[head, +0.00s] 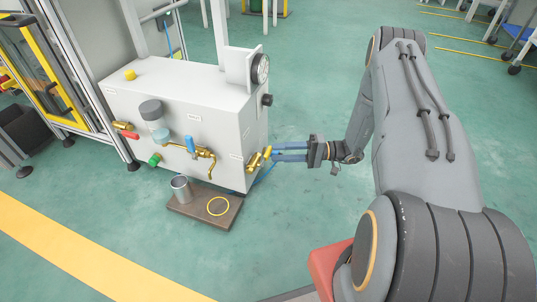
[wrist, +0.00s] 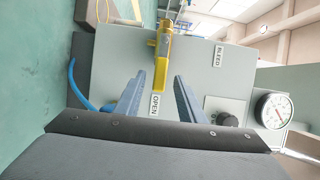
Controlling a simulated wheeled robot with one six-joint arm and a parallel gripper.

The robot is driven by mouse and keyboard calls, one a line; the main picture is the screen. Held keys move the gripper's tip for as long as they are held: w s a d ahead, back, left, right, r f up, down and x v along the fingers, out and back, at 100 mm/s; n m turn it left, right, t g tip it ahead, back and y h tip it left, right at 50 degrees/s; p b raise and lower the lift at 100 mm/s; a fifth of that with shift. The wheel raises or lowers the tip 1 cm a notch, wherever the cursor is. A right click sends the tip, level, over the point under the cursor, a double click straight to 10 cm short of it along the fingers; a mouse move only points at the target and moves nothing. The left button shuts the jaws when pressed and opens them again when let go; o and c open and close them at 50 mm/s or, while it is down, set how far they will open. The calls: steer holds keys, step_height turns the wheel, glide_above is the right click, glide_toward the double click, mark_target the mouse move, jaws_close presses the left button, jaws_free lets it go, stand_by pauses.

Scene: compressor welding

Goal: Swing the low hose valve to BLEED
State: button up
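The low hose valve (head: 257,159) is brass with a yellow lever and sits low on the right side face of the grey-white cabinet. In the wrist view the valve's yellow lever (wrist: 162,62) points down toward the OPEN label (wrist: 157,105). The BLEED label (wrist: 218,55) is to the right of the lever. My gripper (head: 273,151) is at the valve from the right. In the wrist view my gripper (wrist: 160,76) is open, one blue finger on each side of the lever's end, with gaps visible. I cannot tell how deep the lever sits between the fingers.
A blue hose (wrist: 82,88) runs beside the left finger. A metal cup (head: 181,189) and a yellow ring (head: 218,206) rest on a low platform (head: 190,212).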

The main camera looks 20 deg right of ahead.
mark_target(268, 153)
steer(key=shift+b+x, duration=0.65)
steer(key=shift+x, duration=1.65)
steer(key=shift+s, duration=0.1)
jaws_close()
